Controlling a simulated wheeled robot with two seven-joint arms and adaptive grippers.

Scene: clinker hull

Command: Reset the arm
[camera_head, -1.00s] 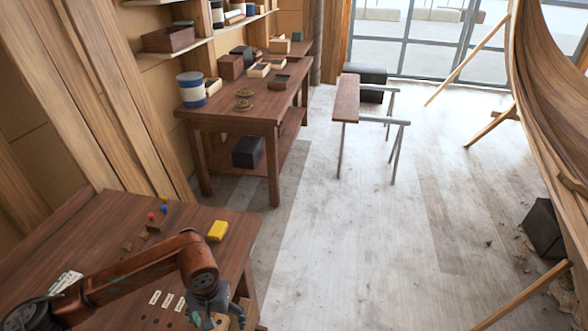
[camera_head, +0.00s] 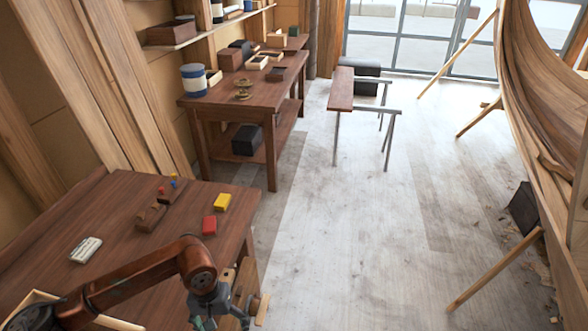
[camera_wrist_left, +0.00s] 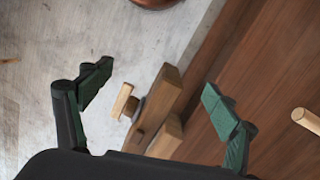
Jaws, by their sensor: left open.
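My left gripper (camera_head: 215,308) hangs at the right edge of the near workbench (camera_head: 120,215), beside a wooden vise (camera_head: 245,285). In the left wrist view the gripper (camera_wrist_left: 158,93) has its two dark green finger pads wide apart. Nothing is held between them. Below them the wrist view shows wooden vise-like parts (camera_wrist_left: 165,105) at the bench edge, with pale floor to the left. I cannot tell whether the gripper touches them. My right gripper is not in view.
On the bench lie a yellow block (camera_head: 222,202), a red block (camera_head: 209,226), a white stack (camera_head: 86,250) and small brown blocks (camera_head: 151,217). A second workbench (camera_head: 250,98) and a trestle (camera_head: 342,90) stand beyond. The hull (camera_head: 540,110) is at the right; open floor (camera_head: 350,230) lies between.

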